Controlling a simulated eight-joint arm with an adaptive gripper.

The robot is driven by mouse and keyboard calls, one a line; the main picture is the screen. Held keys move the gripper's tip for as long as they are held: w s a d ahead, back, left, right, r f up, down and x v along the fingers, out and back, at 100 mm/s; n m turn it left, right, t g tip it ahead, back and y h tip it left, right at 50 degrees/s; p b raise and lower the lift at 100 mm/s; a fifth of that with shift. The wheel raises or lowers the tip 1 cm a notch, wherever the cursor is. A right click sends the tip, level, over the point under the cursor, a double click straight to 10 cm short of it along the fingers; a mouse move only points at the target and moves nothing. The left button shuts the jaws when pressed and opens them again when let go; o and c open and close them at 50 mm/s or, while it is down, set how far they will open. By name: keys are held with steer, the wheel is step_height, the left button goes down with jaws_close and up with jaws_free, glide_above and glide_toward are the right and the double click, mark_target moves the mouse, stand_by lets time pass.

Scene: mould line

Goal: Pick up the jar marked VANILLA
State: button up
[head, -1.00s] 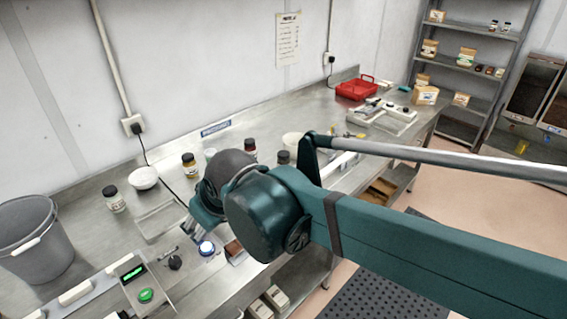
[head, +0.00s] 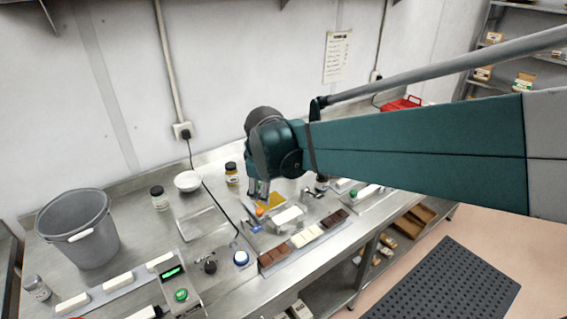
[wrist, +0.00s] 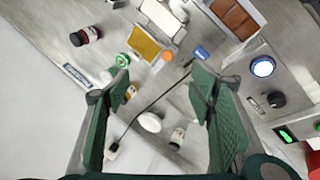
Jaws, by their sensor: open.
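Several jars stand on the steel bench, and I cannot read VANILLA on any label. In the head view, a pale jar with a dark lid (head: 158,198) is beside the bowl, a yellow jar with a dark lid (head: 231,175) is nearer my arm, and a grey-lidded jar (head: 38,289) is at far left. My gripper (head: 260,193) is open over the bench, right of the yellow jar. In the wrist view my gripper (wrist: 160,82) is empty; the pale jar (wrist: 177,138) shows between the fingers and a dark red jar (wrist: 87,36) lies outside them, upper left.
A white bowl (head: 187,181), an empty tray (head: 202,223), a grey bucket (head: 78,228) and a control box with a green button (head: 181,294) occupy the left. A chocolate mould strip (head: 303,240) lies in front of my gripper. A black cable crosses the bench.

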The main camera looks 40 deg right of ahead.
steer(key=w+d+f+n+g+p, duration=0.1)
steer(key=d+f, duration=0.4)
steer(key=d, duration=0.6)
steer(key=w+d+f+n+g+h+p, duration=0.1)
steer(key=w+d+f+n+g+p, duration=0.1)
steer(key=d, duration=0.9)
steer(key=w+d+f+n+g+p, duration=0.1)
steer(key=w+d+f+n+p, duration=0.3)
steer(key=w+d+f+n, duration=0.3)
steer(key=shift+d+f+g+h, duration=0.2)
steer(key=shift+d, duration=0.85)
steer(key=shift+d+f+g+h, duration=0.15)
steer(key=shift+d+g+h, duration=0.05)
steer(key=shift+d, duration=0.85)
steer(key=shift+s+d+f, duration=0.1)
steer(key=shift+d+f, duration=0.25)
steer(key=shift+d, duration=0.05)
steer(key=shift+x, duration=1.3)
steer(key=shift+p+x, duration=0.3)
steer(key=shift+x, duration=2.25)
